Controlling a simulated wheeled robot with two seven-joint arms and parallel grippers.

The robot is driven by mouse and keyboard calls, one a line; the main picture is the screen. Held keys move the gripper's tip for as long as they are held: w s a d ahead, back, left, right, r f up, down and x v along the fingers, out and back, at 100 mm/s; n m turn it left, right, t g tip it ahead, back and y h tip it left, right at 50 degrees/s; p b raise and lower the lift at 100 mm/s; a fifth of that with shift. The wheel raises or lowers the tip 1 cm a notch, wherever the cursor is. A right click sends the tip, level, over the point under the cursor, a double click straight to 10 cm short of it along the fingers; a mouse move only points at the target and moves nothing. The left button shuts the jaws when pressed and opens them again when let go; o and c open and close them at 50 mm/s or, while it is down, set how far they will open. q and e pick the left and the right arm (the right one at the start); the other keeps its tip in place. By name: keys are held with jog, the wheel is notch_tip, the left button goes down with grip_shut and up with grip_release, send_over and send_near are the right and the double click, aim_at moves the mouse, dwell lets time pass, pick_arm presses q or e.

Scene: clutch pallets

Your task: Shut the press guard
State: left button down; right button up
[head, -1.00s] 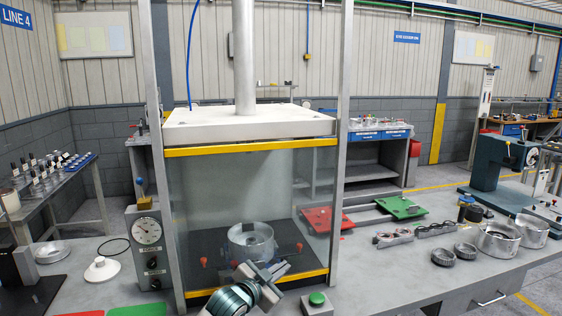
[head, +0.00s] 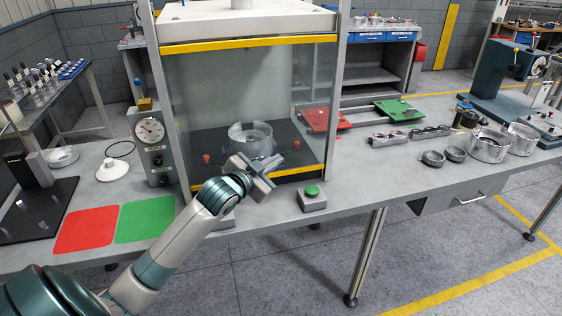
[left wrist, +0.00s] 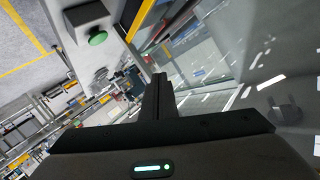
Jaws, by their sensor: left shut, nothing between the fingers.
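The press guard (head: 207,100) is a clear panelled enclosure on the press frame. One yellow bar (head: 250,44) crosses its top and another yellow bar (head: 308,170) runs low across the front, close to the bench. I cannot tell whether a gap is left below the lower bar. The yellow edge (left wrist: 145,17) and clear panel (left wrist: 205,50) also show in the left wrist view. My left gripper (head: 270,174) is shut and empty in front of the lower bar, hiding part of it; I cannot tell whether it touches. Its closed fingers (left wrist: 160,80) show in the left wrist view. My right gripper is out of view.
A metal ring-shaped part (head: 250,138) sits inside the press. A green button box (head: 312,198) stands right of my gripper, and a gauge box (head: 152,145) left of the press. Red (head: 86,229) and green (head: 146,219) mats lie at front left. Metal rings (head: 490,146) stand at right.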

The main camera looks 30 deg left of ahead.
pick_arm(q)
jog(key=shift+b+v, duration=0.5)
jog(key=shift+v, duration=1.95)
jog(key=shift+d+r, duration=0.15)
jog(key=shift+r, duration=0.05)
